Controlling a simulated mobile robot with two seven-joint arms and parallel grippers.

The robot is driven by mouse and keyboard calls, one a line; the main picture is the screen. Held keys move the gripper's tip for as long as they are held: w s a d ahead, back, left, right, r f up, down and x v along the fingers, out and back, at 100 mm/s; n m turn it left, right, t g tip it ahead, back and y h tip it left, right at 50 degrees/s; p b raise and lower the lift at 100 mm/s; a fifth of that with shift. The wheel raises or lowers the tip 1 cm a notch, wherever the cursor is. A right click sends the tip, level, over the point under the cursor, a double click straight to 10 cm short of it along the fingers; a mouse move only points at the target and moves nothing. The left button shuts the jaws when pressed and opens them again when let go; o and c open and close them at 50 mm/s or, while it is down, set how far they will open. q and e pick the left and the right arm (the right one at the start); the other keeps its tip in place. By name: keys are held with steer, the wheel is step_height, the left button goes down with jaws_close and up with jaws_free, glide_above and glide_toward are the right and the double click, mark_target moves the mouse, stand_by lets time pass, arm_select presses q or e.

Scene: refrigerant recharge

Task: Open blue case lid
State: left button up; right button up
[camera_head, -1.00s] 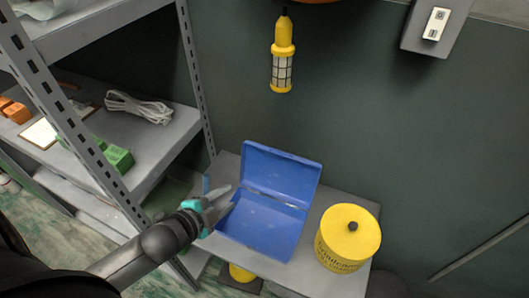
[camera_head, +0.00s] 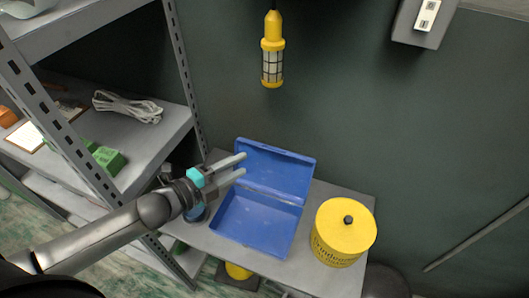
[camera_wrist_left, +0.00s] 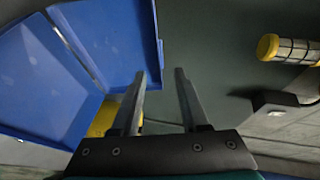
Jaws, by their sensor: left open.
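The blue case (camera_head: 256,222) sits on a grey table with its lid (camera_head: 275,170) raised, leaning back towards the wall. The inside of the case looks empty. My left gripper (camera_head: 243,164) is open and empty, its fingers pointing right in front of the raised lid. In the left wrist view the blue case (camera_wrist_left: 42,75) fills the upper left, and the open fingers (camera_wrist_left: 158,78) have nothing between them. One finger shows close to the lid's edge; I cannot tell whether it touches. My right gripper is not in view.
A yellow canister (camera_head: 343,232) with a black knob stands on the table (camera_head: 318,277) right of the case. A yellow caged lamp (camera_head: 272,50) hangs above. A metal shelf (camera_head: 150,150) with a white cable coil (camera_head: 128,107) and green blocks stands at the left, near my arm.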

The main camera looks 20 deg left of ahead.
mark_target(270, 149)
arm_select(q)
steer(key=b+x, duration=0.1)
steer(key=x, duration=0.8)
steer(key=shift+w+d+f, duration=0.1)
steer(key=shift+w+d, duration=0.1)
steer(key=shift+w, duration=0.15)
steer(key=shift+c, duration=0.3)
jaws_close()
stand_by(0.9)
